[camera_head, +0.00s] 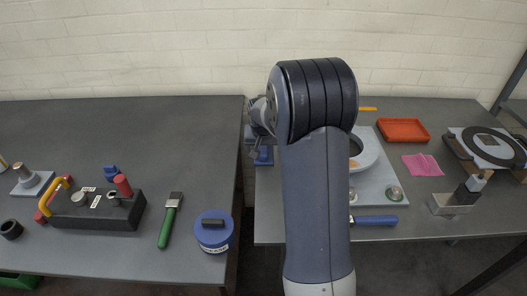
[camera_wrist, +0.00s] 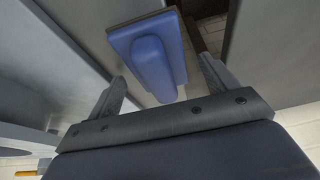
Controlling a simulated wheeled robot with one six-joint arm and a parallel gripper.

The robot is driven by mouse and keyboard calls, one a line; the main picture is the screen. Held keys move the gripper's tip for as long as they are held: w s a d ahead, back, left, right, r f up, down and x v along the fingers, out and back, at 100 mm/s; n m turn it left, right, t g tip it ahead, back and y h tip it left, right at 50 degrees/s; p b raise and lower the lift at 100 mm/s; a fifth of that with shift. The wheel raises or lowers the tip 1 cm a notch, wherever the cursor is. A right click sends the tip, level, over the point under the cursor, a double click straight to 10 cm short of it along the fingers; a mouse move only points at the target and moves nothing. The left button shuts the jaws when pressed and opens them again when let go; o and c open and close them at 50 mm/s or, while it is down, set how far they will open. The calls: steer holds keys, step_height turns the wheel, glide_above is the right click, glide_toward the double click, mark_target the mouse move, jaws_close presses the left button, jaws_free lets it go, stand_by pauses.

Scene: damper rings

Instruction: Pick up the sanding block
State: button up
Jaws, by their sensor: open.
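The blue block with a raised rounded grip, which I take to be the sanding block (camera_wrist: 152,60), lies near a table edge in the wrist view. In the head view a blue piece (camera_head: 264,157) shows at the left edge of the right table, partly hidden by my arm and gripper. My gripper (camera_wrist: 165,84) is open, with its two fingers apart and the block just beyond and between their tips. I see no contact. In the head view my gripper (camera_head: 257,146) is partly hidden behind my arm.
A gap separates the left table (camera_head: 120,250) from the right table (camera_head: 420,228). The right table holds a grey plate with a white ring (camera_head: 369,150), a blue-handled tool (camera_head: 374,220) and an orange tray (camera_head: 403,130). A blue round tin (camera_head: 213,236) stands on the left table.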

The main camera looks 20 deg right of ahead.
steer(key=shift+f, duration=0.2)
stand_by(0.6)
steer(key=shift+c, duration=0.4)
steer(key=c, duration=1)
steer(key=shift+r, duration=0.5)
step_height(320, 180, up, 10)
steer(key=shift+f, duration=0.25)
